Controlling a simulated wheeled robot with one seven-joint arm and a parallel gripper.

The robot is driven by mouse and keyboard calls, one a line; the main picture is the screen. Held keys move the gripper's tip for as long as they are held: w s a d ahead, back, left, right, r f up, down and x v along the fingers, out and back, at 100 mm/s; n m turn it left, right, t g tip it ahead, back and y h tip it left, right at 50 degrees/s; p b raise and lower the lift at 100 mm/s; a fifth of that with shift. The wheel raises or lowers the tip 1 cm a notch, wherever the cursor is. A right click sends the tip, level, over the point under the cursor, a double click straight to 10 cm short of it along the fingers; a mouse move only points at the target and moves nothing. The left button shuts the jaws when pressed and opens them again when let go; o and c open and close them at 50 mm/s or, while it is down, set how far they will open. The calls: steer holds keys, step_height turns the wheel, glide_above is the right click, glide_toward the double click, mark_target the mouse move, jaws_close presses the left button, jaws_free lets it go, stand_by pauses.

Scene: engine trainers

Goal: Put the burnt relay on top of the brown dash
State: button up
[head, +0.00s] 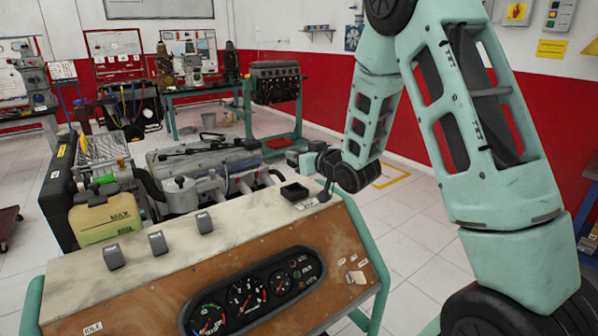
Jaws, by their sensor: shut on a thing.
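The brown dash (160,297) stands in front of me, with a brown gauge panel and a pale, worn top.
Behind are an engine (205,165), a yellowish tank (105,217) and another engine on a green stand (275,82). Tiled floor is clear at right.

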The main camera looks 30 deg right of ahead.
steer(key=shift+a+r, duration=0.15)
steer(key=shift+r, duration=0.2)
steer(key=a+n+g+y+b, duration=0.1)
steer(key=a+n+y+b, duration=0.4)
steer(key=a+b, duration=0.65)
steer(key=shift+m+y, duration=0.3)
steer(key=shift+y, duration=0.2)
steer(key=f, duration=0.3)
steer(key=a+f+p, duration=0.1)
steer(key=f, duration=0.2)
steer(key=f+p, duration=0.1)
steer(key=f, duration=0.3)
steer(key=shift+s+a, duration=0.15)
steer(key=shift+s, duration=0.25)
steer(key=shift+f, duration=0.15)
steer(key=o, duration=1)
steer(key=shift+c, duration=0.2)
